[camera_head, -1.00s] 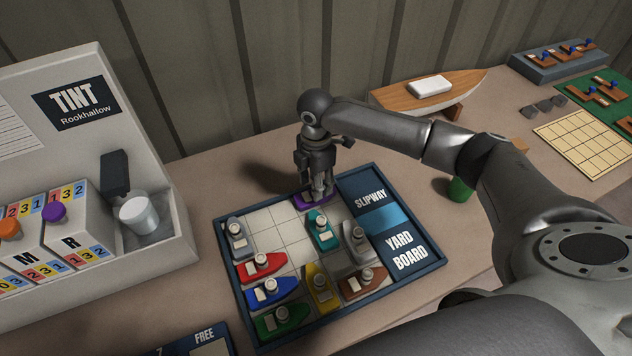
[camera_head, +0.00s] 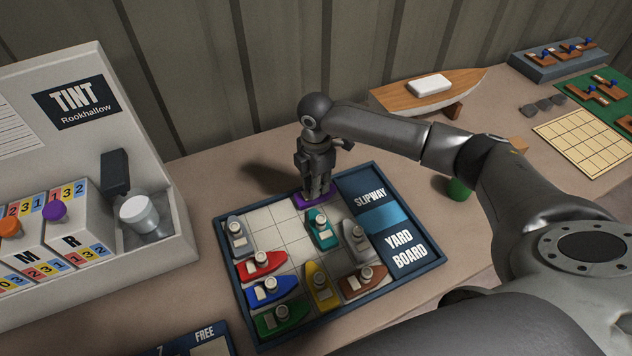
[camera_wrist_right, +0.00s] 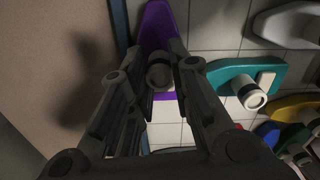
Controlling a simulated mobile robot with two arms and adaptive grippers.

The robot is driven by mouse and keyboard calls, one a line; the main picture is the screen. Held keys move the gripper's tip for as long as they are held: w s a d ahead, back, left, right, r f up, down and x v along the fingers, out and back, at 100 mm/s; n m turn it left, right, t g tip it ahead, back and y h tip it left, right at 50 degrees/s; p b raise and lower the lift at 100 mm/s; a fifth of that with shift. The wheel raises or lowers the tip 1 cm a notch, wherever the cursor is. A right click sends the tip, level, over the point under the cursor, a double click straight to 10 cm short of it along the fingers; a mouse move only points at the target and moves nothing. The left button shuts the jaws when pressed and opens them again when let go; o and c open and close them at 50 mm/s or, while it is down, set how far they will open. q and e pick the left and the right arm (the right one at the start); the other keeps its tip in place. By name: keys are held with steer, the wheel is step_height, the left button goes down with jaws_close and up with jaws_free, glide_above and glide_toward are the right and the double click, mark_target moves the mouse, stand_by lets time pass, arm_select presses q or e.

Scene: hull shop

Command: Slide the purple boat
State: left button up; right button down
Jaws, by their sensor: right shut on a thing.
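The purple boat (camera_head: 301,201) lies at the far edge of the yard board (camera_head: 222,258), mostly hidden by my right gripper (camera_head: 317,190) in the head view. In the right wrist view its purple hull (camera_wrist_right: 155,24) runs along the board's edge, and its round grey post (camera_wrist_right: 160,76) stands between the fingertips of my right gripper (camera_wrist_right: 163,68). The right gripper points down and is shut on the boat's post. My left gripper is not in view.
A teal boat (camera_head: 322,238) and a grey boat (camera_head: 354,236) stand nearby. Red (camera_head: 256,270), blue, green, yellow and brown boats fill the front. Pale cells (camera_head: 270,218) left of the purple boat are bare. The slipway panel (camera_head: 365,195) lies to the right.

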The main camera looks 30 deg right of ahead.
steer(key=shift+a+r, duration=0.1)
steer(key=shift+a, duration=0.15)
steer(key=a+p, duration=0.1)
steer(key=a, duration=0.3)
steer(key=a+p, duration=0.1)
steer(key=a, duration=0.3)
steer(key=a+p, duration=0.1)
steer(key=a, duration=0.3)
steer(key=shift+w+p, duration=0.4)
steer(key=c, duration=1.3)
jaws_free()
steer(key=shift+d, duration=0.1)
step_height(320, 180, up, 12)
steer(key=shift+f, duration=0.1)
